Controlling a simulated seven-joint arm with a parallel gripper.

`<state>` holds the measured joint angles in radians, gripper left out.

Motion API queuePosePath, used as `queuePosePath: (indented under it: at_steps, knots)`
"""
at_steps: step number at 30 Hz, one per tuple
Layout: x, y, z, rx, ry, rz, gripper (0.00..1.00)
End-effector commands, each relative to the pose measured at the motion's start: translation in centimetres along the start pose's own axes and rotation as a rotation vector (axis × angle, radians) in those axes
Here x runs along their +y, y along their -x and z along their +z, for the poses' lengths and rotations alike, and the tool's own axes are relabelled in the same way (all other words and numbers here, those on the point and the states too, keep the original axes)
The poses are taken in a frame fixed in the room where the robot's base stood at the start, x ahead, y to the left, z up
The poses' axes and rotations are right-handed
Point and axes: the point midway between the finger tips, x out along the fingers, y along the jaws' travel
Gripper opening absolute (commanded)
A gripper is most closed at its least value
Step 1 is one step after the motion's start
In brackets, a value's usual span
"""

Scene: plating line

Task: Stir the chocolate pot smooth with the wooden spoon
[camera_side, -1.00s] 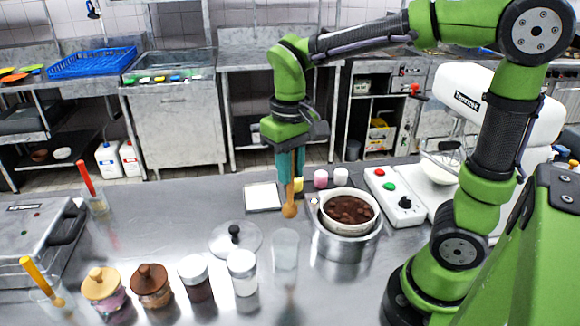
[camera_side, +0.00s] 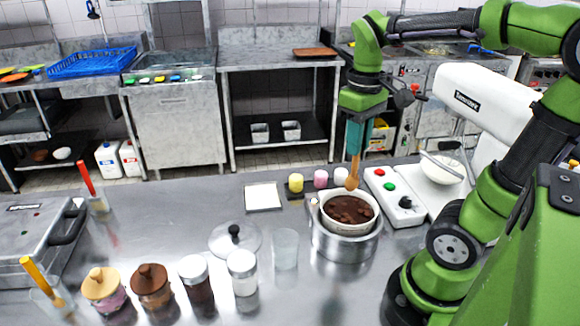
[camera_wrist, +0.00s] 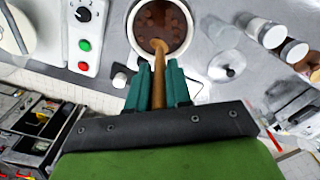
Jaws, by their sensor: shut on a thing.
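My gripper (camera_side: 356,137) is shut on the wooden spoon (camera_side: 352,177), which hangs with its bowl end downward. The spoon's bowl is just above or at the back rim of the white pot (camera_side: 331,222); I cannot tell whether it touches the chocolate. The chocolate (camera_side: 347,208) is dark brown with lumps on its surface, and the pot sits in a round metal holder (camera_side: 342,247). In the wrist view, the teal fingers (camera_wrist: 158,88) grip the spoon handle (camera_wrist: 159,85), and its end overlaps the near edge of the chocolate (camera_wrist: 158,22).
A control box (camera_side: 394,197) with red and green buttons and a black knob stands right of the pot, with a stand mixer (camera_side: 484,100) behind it. A glass (camera_side: 285,249), a lid (camera_side: 235,239) and several jars (camera_side: 150,286) stand to the left. Three small cups line up behind the pot.

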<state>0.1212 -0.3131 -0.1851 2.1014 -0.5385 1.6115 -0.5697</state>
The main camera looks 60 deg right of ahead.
Motion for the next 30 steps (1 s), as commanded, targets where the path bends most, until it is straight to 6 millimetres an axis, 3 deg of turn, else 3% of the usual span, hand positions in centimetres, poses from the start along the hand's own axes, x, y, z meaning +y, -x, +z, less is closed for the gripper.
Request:
queuePosePath:
  at_steps: [30]
  knots:
    - [0.0, -8.0, 0.0, -0.001, -0.002, 0.000, 0.00]
